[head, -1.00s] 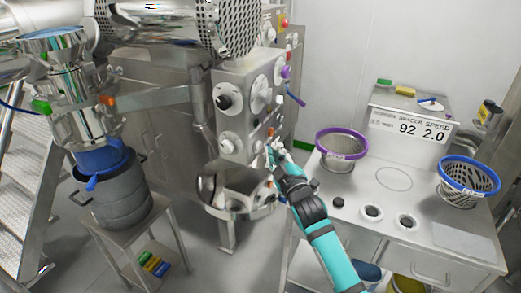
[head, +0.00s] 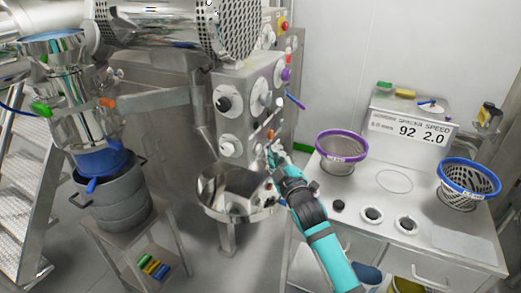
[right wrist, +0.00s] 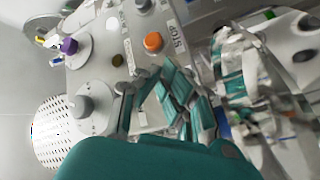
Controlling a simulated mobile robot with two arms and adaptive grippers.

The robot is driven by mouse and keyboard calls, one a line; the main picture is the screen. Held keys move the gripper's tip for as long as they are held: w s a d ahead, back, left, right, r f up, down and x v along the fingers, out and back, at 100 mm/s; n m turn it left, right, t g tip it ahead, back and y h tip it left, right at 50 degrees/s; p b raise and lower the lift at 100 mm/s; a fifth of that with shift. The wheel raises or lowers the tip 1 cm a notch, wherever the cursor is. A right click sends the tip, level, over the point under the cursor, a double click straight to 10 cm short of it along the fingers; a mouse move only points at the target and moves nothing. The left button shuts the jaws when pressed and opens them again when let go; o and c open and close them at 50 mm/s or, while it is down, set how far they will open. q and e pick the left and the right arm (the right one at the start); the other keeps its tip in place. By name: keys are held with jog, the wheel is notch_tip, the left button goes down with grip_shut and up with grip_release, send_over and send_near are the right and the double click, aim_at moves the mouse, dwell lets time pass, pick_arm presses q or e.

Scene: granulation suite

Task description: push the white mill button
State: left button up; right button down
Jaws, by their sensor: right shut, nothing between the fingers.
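The steel control panel (head: 245,112) stands in the middle of the head view, with knobs and buttons on its face. My right gripper (head: 273,150) is at the panel's lower right edge, its fingers together and empty. In the right wrist view its teal fingers (right wrist: 168,98) are in front of the panel face. An orange button (right wrist: 153,42) beside a STOP label and a small dark button (right wrist: 117,60) show just past them. Contact is unclear. My left gripper is out of view.
A purple knob (right wrist: 68,46) and a grey knob (right wrist: 84,105) stick out of the panel. A steel bowl (head: 240,190) is below it. Right of my arm, a counter (head: 395,179) holds a purple-rimmed basket (head: 341,150) and a blue-rimmed basket (head: 469,184).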

jog(key=shift+w+a, duration=0.1)
jog(key=shift+a, duration=0.05)
dwell(0.3)
jog(key=shift+w+a, duration=0.1)
jog(key=shift+a, duration=0.15)
